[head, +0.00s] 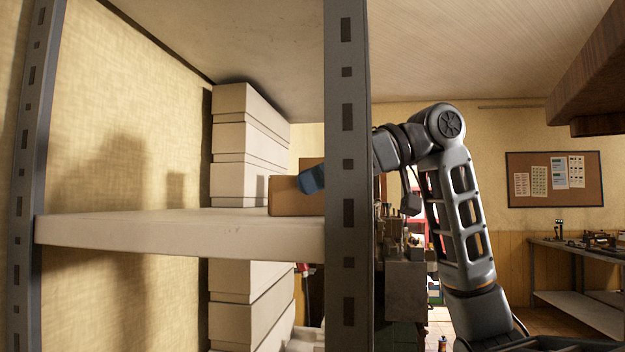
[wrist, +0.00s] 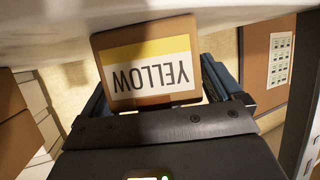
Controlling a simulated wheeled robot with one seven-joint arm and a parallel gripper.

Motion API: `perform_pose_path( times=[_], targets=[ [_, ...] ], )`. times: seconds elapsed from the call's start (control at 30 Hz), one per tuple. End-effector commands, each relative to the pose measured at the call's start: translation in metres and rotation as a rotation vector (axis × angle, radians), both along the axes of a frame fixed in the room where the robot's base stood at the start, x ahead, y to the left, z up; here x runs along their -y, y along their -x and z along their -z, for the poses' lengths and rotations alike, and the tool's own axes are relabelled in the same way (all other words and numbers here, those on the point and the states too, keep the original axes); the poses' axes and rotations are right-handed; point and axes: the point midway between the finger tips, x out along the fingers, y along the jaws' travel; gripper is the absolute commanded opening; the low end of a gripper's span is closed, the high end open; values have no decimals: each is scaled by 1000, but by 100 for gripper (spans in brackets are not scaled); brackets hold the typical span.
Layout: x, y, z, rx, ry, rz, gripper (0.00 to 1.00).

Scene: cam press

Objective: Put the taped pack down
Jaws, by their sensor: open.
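A brown cardboard pack (wrist: 150,106) with a white label, a yellow stripe and the word YELLOW upside down sits between my gripper's (wrist: 158,85) blue fingers in the wrist view. The jaws are open, with one finger along each side of the pack. In the head view a brown pack (head: 292,201) sits on the white shelf board (head: 150,228), close to the grey upright, with a blue finger of mine at its upper right. The shelf board also shows along the top of the wrist view (wrist: 50,25). No tape can be made out.
A grey slotted upright (head: 347,200) stands in front of my wrist and hides part of it. Stacked pale boxes (head: 245,150) stand behind the shelf. Another brown surface (wrist: 12,115) is at the wrist view's left edge. The shelf board's left part is clear.

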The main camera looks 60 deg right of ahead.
Motion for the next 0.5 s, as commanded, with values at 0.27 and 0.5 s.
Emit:
perform_pose_path(
  times=[0.27, 0.5],
  targets=[
    [17, 18, -12, 1, -1, 3, 93],
    [48, 52, -31, 1, -1, 2, 93]
  ],
)
